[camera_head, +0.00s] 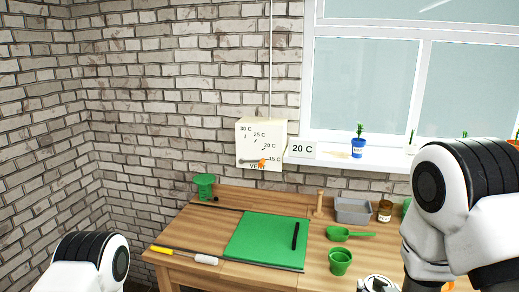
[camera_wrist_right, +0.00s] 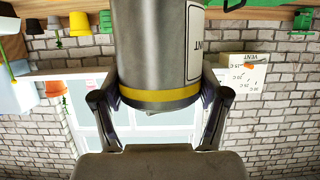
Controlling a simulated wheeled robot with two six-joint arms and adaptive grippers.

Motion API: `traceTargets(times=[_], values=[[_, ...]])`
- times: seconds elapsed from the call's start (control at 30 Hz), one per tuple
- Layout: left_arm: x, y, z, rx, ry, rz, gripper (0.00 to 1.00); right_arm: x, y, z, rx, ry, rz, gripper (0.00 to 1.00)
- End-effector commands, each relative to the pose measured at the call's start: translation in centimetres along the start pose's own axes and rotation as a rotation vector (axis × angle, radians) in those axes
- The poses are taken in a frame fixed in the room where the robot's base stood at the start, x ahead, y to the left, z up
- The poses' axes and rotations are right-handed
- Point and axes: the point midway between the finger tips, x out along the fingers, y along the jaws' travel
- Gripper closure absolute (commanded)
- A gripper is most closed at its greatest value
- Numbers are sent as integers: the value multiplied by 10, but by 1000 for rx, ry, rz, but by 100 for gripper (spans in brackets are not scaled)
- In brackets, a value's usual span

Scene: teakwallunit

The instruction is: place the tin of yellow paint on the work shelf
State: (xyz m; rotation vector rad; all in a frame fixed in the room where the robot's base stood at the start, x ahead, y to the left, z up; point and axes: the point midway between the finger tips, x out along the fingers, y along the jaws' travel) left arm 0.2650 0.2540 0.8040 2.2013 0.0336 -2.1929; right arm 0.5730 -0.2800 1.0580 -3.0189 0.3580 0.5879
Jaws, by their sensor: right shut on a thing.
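A metal tin (camera_wrist_right: 158,55) with a yellow band around one end and a white label marked VENT fills the middle of the right wrist view. My right gripper (camera_wrist_right: 160,98) is shut on it, one finger on each side near the banded end. In the head view, only a small part of what may be this gripper shows at the bottom edge, and I cannot make out the tin there. The wooden work surface (camera_head: 185,238) stands against the brick wall. My left gripper is out of view; only a white arm part shows at lower left.
On the wooden surface are a green mat (camera_head: 262,238) with a black bar, a green cup (camera_head: 340,263), a green scoop (camera_head: 338,234), a grey tray (camera_head: 353,205), a brown jar (camera_head: 385,211) and a yellow-handled tool (camera_head: 180,254). A blue pot (camera_head: 358,148) stands on the windowsill.

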Motion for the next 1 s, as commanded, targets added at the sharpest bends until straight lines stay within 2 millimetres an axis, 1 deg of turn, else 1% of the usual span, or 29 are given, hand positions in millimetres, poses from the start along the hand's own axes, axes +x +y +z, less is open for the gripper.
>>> traceTargets(times=[0.03,0.17,0.33,0.5,0.63,0.7,0.77,0.83,1.0], values=[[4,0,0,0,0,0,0,2,0,15,-3,-6,-3,87],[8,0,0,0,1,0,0,3,-5,41,-12,-6,-20,87],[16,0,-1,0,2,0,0,1,-13,82,-26,-7,-54,87],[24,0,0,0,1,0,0,-5,-28,127,-49,-7,-112,87],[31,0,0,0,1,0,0,-12,-43,156,-71,-6,-167,87],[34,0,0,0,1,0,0,-18,-55,165,-84,-3,-201,87],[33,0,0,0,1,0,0,-21,-63,157,-93,2,-220,87],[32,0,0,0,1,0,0,-22,-66,147,-92,2,-222,87],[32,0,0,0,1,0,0,-22,-67,142,-91,-1,-219,87]])
